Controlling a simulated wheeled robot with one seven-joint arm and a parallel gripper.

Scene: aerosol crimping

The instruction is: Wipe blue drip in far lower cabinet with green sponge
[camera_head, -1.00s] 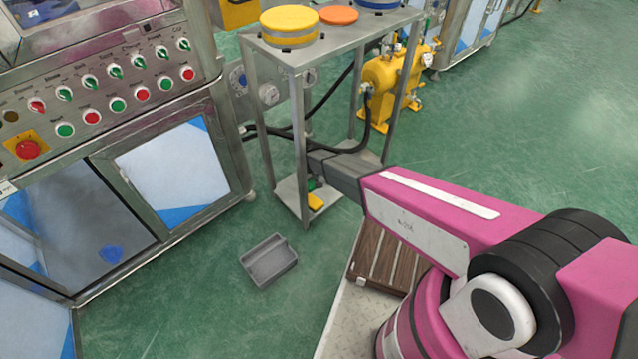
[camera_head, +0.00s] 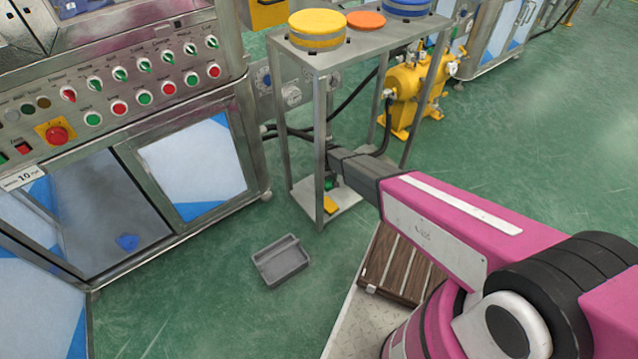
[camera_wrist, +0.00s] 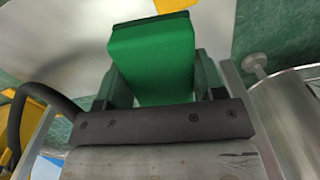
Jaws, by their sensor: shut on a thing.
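The green sponge (camera_wrist: 152,62) is held between the fingers of my gripper (camera_wrist: 158,80) in the wrist view. My gripper is shut on it, just above the lower shelf of the metal stand. In the head view only a small bit of the sponge (camera_head: 328,184) shows, beside a stand leg; the gripper is mostly hidden there. The blue drip (camera_head: 127,242) is a small patch inside the open lower cabinet (camera_head: 90,205) of the machine at the left, well apart from the sponge.
The metal stand (camera_head: 352,56) carries yellow, orange and blue round parts. A yellow block (camera_head: 331,203) lies on its lower shelf (camera_head: 345,197). A grey bin (camera_head: 281,262) sits on the green floor before the machine. A yellow pump (camera_head: 412,92) stands behind the stand.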

